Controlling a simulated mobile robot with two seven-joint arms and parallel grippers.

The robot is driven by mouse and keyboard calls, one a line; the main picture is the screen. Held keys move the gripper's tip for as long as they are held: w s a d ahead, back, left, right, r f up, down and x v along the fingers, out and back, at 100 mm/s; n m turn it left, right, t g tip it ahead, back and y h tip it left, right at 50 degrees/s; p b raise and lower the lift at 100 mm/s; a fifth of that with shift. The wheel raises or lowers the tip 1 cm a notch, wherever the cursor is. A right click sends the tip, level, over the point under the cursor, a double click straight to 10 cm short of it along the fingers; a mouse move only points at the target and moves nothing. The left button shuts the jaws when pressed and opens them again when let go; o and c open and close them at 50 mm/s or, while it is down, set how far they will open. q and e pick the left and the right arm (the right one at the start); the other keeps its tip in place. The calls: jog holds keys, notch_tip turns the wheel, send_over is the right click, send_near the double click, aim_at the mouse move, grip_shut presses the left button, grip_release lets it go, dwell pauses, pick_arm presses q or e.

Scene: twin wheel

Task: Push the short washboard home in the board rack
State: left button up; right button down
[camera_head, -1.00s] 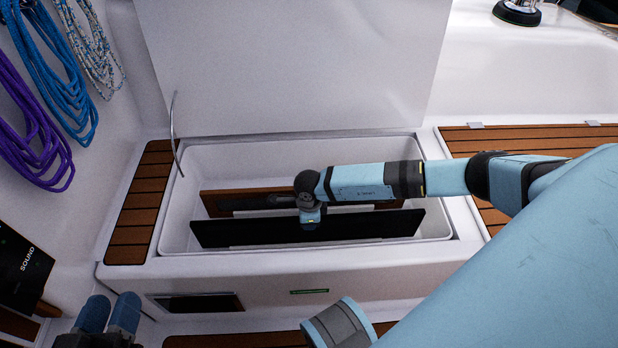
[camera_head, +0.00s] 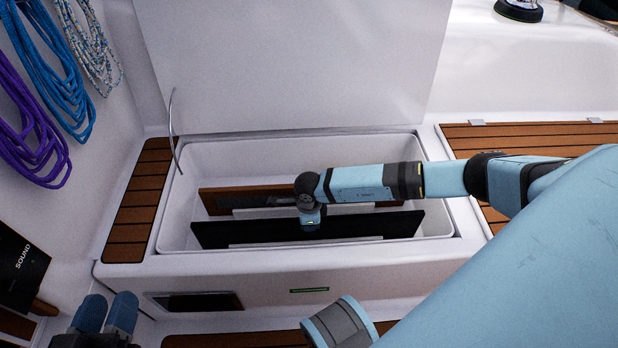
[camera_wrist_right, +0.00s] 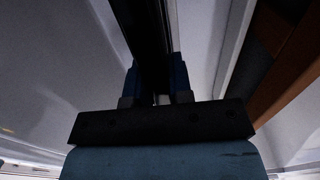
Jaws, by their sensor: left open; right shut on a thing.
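A black board (camera_head: 250,233) stands on edge across the open locker, nearer the front. A brown wooden board (camera_head: 226,199) stands behind it, roughly parallel. I cannot tell for sure which is the short washboard. White strips of the rack (camera_head: 252,212) show between and below the boards; their lower edges are mostly hidden. My right gripper (camera_head: 312,222) points down and is shut on the black board's top edge near its middle. In the right wrist view, the blue fingers (camera_wrist_right: 157,85) clasp this dark board (camera_wrist_right: 150,50). My left gripper (camera_head: 107,312) is open and empty at bottom left, outside the locker.
The white locker (camera_head: 175,215) has its lid (camera_head: 290,65) raised behind it. Teak slats (camera_head: 135,205) lie to its left and more to its right. Coiled ropes (camera_head: 50,80) hang on the left wall. My right arm crosses the locker's right side.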

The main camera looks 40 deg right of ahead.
pick_arm(q)
jog(key=shift+d+f+b, duration=0.25)
jog(key=shift+f+b, duration=0.1)
jog(key=shift+f, duration=0.7)
pick_arm(e)
jog(key=shift+f, duration=0.65)
jog(key=c, duration=0.9)
grip_release()
jog(key=shift+c, duration=0.2)
pick_arm(q)
jog(key=shift+s, duration=0.1)
pick_arm(e)
jog(key=shift+f, duration=0.1)
notch_tip(320, 180, up, 9)
jog(key=p, duration=0.4)
jog(key=shift+r+p, duration=0.2)
jog(key=shift+p, duration=0.1)
pick_arm(q)
notch_tip(320, 180, up, 8)
jog(key=t+p, duration=0.1)
jog(key=shift+w+a+t+p, duration=0.2)
jog(key=shift+a+t+p, duration=0.1)
jog(key=shift+a+p, duration=0.1)
pick_arm(e)
notch_tip(320, 180, up, 5)
jog(key=shift+r, duration=0.2)
